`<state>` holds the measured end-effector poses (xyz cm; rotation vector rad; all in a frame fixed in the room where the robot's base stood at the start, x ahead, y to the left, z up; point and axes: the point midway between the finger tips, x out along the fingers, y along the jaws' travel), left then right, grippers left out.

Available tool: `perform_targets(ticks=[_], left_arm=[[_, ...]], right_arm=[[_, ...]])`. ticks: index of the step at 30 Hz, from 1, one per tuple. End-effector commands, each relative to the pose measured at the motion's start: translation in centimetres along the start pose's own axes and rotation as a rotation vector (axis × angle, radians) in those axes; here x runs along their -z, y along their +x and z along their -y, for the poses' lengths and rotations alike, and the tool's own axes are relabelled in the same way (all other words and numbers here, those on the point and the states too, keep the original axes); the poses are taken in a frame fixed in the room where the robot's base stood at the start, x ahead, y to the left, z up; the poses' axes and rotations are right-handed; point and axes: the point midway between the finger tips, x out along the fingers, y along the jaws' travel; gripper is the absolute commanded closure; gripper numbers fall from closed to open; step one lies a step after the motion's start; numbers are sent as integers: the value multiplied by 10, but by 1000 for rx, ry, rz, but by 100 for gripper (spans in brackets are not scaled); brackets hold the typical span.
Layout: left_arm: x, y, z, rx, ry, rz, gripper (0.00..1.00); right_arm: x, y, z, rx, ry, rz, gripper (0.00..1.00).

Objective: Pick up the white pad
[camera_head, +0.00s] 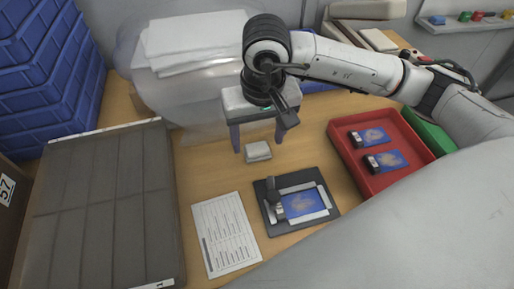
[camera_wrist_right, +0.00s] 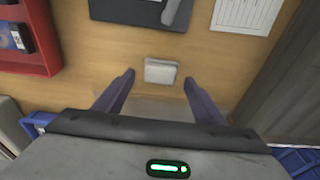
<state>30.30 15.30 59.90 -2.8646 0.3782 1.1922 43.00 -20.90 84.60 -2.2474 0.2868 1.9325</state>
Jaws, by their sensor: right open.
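The white pad (camera_head: 258,151) is a small, pale, soft-edged block on the wooden table, just above the black tray in the head view. It also shows in the right wrist view (camera_wrist_right: 160,71). My right gripper (camera_head: 259,146) points down over it, with two purple-grey fingers spread apart. In the wrist view the pad lies between the lines of the two fingertips (camera_wrist_right: 160,78), with space on both sides. The gripper is empty. I cannot tell exactly how high the fingertips are above the table. My left gripper is not in view.
A black tray (camera_head: 263,217) with a device and blue card is near the pad. A printed sheet (camera_head: 225,232) lies to its left. A red tray (camera_head: 344,151) with two devices is at right, beside a green bin (camera_head: 428,134). A large grey panel (camera_head: 105,200) fills the left.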

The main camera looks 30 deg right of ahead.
Motion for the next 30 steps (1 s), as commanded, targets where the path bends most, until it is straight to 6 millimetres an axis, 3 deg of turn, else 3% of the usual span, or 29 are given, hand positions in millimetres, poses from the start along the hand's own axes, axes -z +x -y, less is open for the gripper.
perform_targets(ticks=[4,12,13,21,30], left_arm=[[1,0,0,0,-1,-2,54],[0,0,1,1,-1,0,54],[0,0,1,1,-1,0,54],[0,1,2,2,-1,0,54],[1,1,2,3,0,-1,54]], right_arm=[[-1,19,0,0,0,3,36],[0,22,0,1,-1,0,36],[0,22,0,1,-1,0,38],[0,22,0,1,0,0,80],[1,19,1,2,0,-1,84]])
